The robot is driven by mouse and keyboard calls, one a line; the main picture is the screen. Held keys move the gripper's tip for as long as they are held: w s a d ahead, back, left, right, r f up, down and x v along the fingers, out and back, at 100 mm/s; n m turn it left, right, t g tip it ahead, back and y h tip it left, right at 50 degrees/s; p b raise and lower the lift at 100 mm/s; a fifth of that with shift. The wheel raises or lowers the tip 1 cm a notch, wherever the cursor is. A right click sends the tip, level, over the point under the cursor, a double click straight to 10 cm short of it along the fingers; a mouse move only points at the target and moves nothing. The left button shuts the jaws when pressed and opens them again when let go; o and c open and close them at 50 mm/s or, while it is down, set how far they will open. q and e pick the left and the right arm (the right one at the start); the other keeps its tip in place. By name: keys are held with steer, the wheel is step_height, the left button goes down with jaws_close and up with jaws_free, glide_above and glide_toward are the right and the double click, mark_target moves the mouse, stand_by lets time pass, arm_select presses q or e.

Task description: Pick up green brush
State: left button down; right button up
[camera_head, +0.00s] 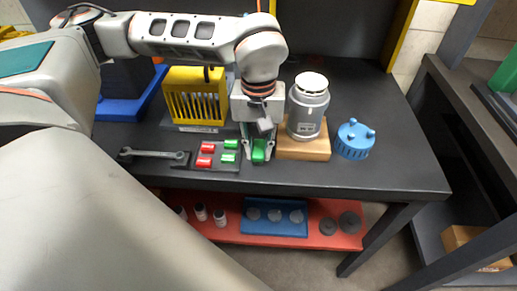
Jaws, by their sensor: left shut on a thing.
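My left gripper (258,156) points down over the dark table (340,178), with its fingers around a green brush (259,150). The gripper is shut on it, and the fingers hide part of it. I cannot tell whether the brush touches the table. Just left of the gripper, a dark holder (212,168) carries small red pieces (205,161) and other green pieces (229,145). My right gripper is not in view.
A blue toothed part (354,139) is farther right. A yellow slatted box (196,95) is behind left. A wrench (153,154) lies left. The table's front right is clear.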

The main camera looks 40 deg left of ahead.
mark_target(259, 148)
arm_select(q)
steer(key=shift+r, duration=0.4)
step_height(259, 148, up, 19)
steer(key=p, duration=0.3)
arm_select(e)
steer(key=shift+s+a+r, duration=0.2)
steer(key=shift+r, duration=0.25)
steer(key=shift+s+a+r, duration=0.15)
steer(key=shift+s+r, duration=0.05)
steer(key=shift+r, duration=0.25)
arm_select(q)
steer(key=c, duration=2.8)
jaws_free()
steer(key=shift+r, duration=0.15)
